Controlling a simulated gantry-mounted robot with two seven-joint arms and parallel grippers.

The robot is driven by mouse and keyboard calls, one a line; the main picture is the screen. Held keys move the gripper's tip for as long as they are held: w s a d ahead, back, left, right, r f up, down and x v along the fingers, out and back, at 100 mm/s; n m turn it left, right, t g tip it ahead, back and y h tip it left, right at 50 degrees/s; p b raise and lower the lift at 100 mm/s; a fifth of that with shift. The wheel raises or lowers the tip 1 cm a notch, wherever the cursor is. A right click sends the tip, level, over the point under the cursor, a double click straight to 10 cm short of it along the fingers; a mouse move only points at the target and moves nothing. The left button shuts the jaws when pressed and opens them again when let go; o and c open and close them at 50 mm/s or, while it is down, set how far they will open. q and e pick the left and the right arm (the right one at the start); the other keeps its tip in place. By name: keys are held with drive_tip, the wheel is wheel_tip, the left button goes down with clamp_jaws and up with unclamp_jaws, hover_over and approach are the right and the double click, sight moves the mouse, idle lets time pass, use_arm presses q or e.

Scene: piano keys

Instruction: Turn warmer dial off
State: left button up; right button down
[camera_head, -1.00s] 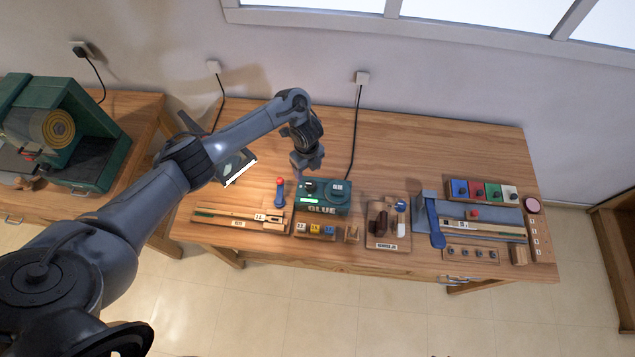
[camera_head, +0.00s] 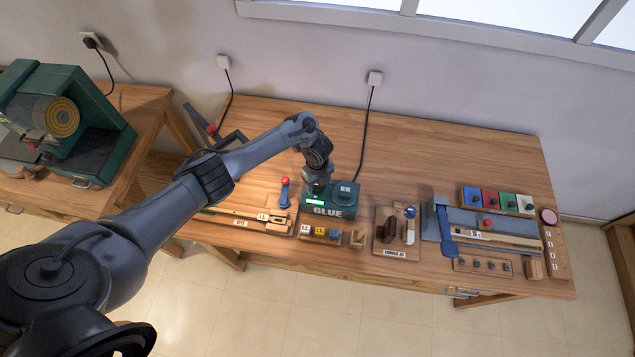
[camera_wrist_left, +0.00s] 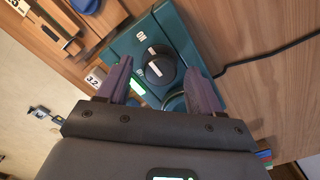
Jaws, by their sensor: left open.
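The glue warmer is a green box (camera_head: 345,205) marked GLUE, near the middle of the bench. It also shows in the left wrist view (camera_wrist_left: 185,32). A green light (camera_wrist_left: 138,87) glows on the box. My left gripper (camera_head: 316,188) is open just above the box's left part and hides the dial in the head view. In the left wrist view its fingers (camera_wrist_left: 159,78) stand apart on either side of the dial. Contact cannot be told. My right gripper is not in view.
A red-topped blue tool (camera_head: 285,192) stands left of the warmer. A black cord (camera_head: 366,130) runs behind to the wall. The bench's back is mostly clear.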

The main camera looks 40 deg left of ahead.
use_arm(q)
drive_tip(key=c, duration=1.1)
drive_tip(key=shift+o, duration=0.2)
